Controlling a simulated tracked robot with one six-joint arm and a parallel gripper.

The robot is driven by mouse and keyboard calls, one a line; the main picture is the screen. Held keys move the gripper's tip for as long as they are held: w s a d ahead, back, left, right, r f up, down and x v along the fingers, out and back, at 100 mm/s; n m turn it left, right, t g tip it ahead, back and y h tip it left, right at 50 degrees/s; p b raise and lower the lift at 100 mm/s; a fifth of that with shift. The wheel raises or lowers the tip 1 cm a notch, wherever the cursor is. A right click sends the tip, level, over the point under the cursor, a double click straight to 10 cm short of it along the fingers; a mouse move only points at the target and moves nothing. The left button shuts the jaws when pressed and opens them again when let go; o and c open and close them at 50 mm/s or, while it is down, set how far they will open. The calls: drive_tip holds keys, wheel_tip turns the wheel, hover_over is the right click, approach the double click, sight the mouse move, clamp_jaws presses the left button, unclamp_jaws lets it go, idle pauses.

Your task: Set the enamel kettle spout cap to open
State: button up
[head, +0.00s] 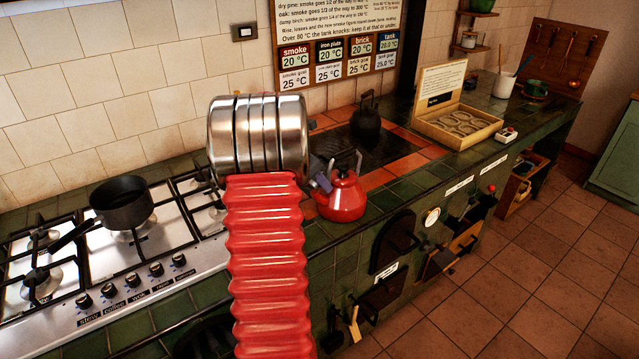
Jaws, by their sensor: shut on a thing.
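The red enamel kettle (343,198) stands on the green tiled counter, just right of my arm in the head view. Its dark handle arches over the lid. My gripper (322,181) shows only in small part, as a grey tip at the kettle's upper left, on the spout side. It is shut on the spout cap there. The cap itself is hidden by the gripper and my arm, so whether it stands open or closed cannot be seen. The rest of the gripper is hidden behind my arm.
A dark kettle (368,122) stands on the black hearth plate behind. A gas hob (150,262) with a black saucepan (122,203) is at left. An open wooden box (456,128) is at right. Bare counter tiles (400,190) lie right of the red kettle.

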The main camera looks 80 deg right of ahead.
drive_tip(key=shift+s+f+t+y, duration=0.1)
drive_tip(key=shift+f+t+y, duration=0.1)
drive_tip(key=shift+t+y, duration=0.4)
drive_tip(key=shift+s+f+t+y, duration=0.15)
drive_tip(key=shift+t+y, duration=0.25)
drive_tip(key=shift+y, duration=0.4)
drive_tip(key=shift+f, duration=0.1)
drive_tip(key=o, duration=1.1)
drive_tip(key=shift+w+d, duration=0.1)
drive_tip(key=shift+c, duration=0.2)
drive_tip(key=shift+r, duration=0.25)
drive_tip(key=v, duration=1.3)
drive_tip(key=shift+r, duration=0.3)
